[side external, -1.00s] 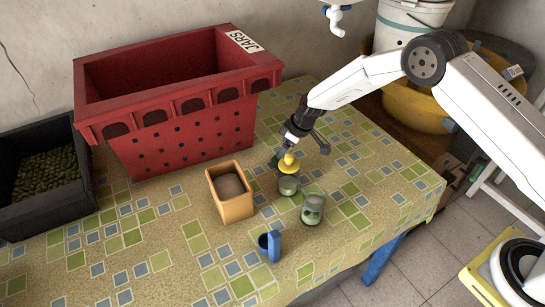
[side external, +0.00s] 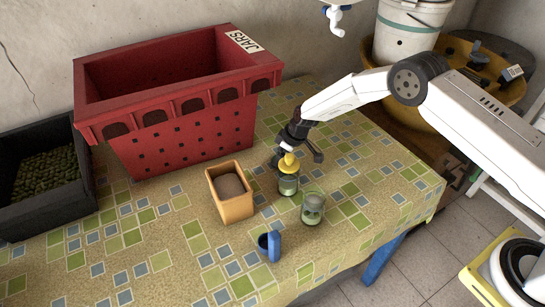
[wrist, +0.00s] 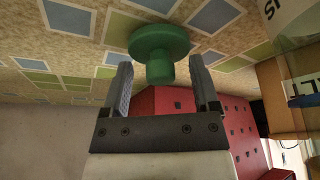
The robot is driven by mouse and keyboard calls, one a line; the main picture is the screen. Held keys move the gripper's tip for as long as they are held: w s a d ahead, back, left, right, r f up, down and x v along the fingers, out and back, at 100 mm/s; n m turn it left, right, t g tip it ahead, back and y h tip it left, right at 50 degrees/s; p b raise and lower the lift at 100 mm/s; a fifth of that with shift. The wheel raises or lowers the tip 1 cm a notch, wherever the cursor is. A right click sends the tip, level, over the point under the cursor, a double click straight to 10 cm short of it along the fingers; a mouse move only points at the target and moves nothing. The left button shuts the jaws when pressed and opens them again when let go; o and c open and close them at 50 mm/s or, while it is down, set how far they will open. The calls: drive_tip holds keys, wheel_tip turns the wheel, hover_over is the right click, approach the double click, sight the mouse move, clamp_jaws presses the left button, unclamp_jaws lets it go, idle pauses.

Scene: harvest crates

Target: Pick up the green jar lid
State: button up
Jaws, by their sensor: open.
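The green jar lid (wrist: 159,48) shows in the wrist view as a round disc with a stubby knob facing my gripper. My gripper (wrist: 161,72) is open, with one finger on each side of the knob and a gap on both sides. I cannot make out the green lid there, as the gripper and jar cover that area.
Another glass jar (side external: 313,209) stands in front, close to the first. An orange square container (side external: 233,205) and a blue item (side external: 272,246) are nearby. A red crate (side external: 185,140) labelled JARS stands behind. The table's right part is clear.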

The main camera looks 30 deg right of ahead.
drive_tip(key=shift+c, duration=0.3)
clamp_jaws()
drive_tip(key=shift+r, duration=0.1)
drive_tip(key=shift+r, duration=4.95)
